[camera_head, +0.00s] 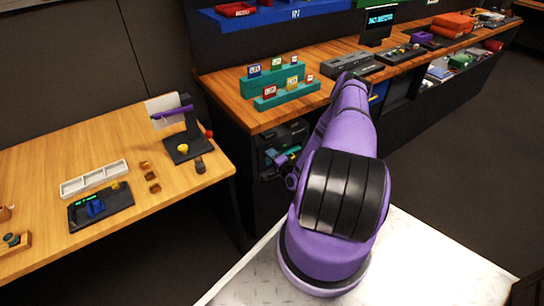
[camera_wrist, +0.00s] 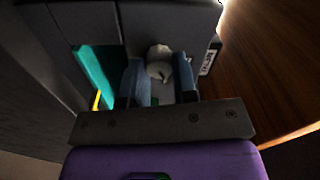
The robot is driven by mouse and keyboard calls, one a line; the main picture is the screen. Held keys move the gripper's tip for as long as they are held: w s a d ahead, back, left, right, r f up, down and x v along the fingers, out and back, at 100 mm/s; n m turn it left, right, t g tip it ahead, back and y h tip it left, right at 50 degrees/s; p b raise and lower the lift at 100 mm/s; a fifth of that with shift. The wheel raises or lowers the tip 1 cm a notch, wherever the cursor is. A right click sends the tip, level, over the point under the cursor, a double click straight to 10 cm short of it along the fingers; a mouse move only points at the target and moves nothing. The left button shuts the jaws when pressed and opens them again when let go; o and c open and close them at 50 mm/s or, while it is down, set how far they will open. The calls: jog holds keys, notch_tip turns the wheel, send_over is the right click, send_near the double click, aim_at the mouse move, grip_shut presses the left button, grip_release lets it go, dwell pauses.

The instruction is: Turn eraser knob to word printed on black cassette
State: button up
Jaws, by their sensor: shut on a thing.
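In the wrist view, my gripper (camera_wrist: 159,82) has its two blue-grey fingers on either side of a round pale grey knob (camera_wrist: 158,64), shut on it. The knob sits at a dark grey panel face (camera_wrist: 70,25). A small white label with dark print (camera_wrist: 208,60) is right of the knob; its word is too small to read surely. In the head view my purple arm reaches into the dark space under the counter, and the fingertips and knob cannot be made out. Several small labelled cassettes (camera_head: 292,83) stand on teal steps; I cannot tell which is black.
The wooden counter (camera_head: 225,86) overhangs the dark space. A teal strip (camera_wrist: 95,70) lies left of the fingers. A wood surface (camera_wrist: 265,70) is close on the right. The left table (camera_head: 110,140) holds a black device (camera_head: 120,199) and a white tray (camera_head: 93,178).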

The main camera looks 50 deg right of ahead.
jog(key=m, duration=0.6)
jog(key=shift+f, duration=0.15)
jog(key=shift+m, duration=0.3)
jog(key=o, duration=0.9)
jog(key=v, duration=1.1)
